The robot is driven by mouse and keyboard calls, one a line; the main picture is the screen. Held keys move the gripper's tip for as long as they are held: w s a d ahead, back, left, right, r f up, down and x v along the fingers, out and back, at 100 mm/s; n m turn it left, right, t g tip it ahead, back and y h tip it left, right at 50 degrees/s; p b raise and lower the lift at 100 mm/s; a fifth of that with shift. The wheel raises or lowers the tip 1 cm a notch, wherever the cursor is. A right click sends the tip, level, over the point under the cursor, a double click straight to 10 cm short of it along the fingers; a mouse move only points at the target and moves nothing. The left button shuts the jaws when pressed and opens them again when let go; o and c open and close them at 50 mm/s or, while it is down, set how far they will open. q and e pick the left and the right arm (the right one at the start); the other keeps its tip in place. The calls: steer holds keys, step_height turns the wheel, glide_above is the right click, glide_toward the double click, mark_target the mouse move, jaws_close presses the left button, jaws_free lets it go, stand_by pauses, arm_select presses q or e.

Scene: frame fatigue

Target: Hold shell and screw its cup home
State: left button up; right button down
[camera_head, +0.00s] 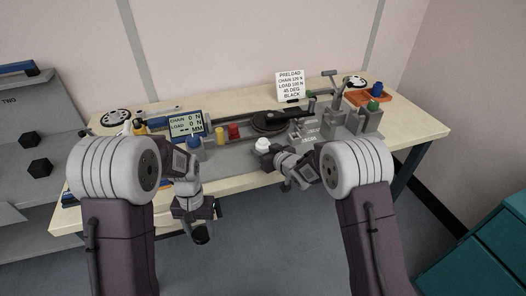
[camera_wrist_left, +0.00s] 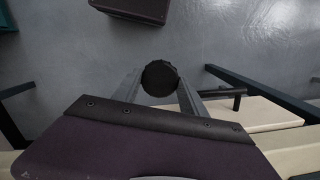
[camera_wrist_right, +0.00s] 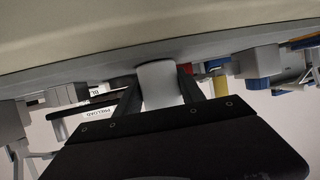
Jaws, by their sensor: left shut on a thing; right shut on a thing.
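My left gripper (camera_head: 199,222) hangs in front of the table's front edge, above the floor. It is shut on a dark round part (camera_head: 201,234), which shows as a black ridged disc (camera_wrist_left: 160,78) between the fingers in the left wrist view. My right gripper (camera_head: 272,155) is low over the front of the bench. It is shut on a white rounded part (camera_head: 262,144), which shows as a pale cylinder (camera_wrist_right: 160,85) in the right wrist view. I cannot tell for sure which held part is the shell or the cup. The two grippers are well apart.
The pale workbench (camera_head: 425,127) carries a display (camera_head: 186,124), a yellow cylinder (camera_head: 219,137), a red block (camera_head: 234,131), a dark crank-like disc (camera_head: 270,121), grey fixtures (camera_head: 333,125) and an orange tray (camera_head: 386,95). A sign (camera_head: 290,86) stands behind. Teal drawers (camera_head: 490,255) stand at right.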

steer(key=c, duration=0.7)
jaws_free()
steer(key=shift+f, duration=0.15)
steer(key=shift+r, duration=0.25)
steer(key=p+v, duration=0.1)
steer(key=v, duration=1.1)
steer(key=shift+d+f, duration=0.1)
steer(key=shift+f, duration=0.05)
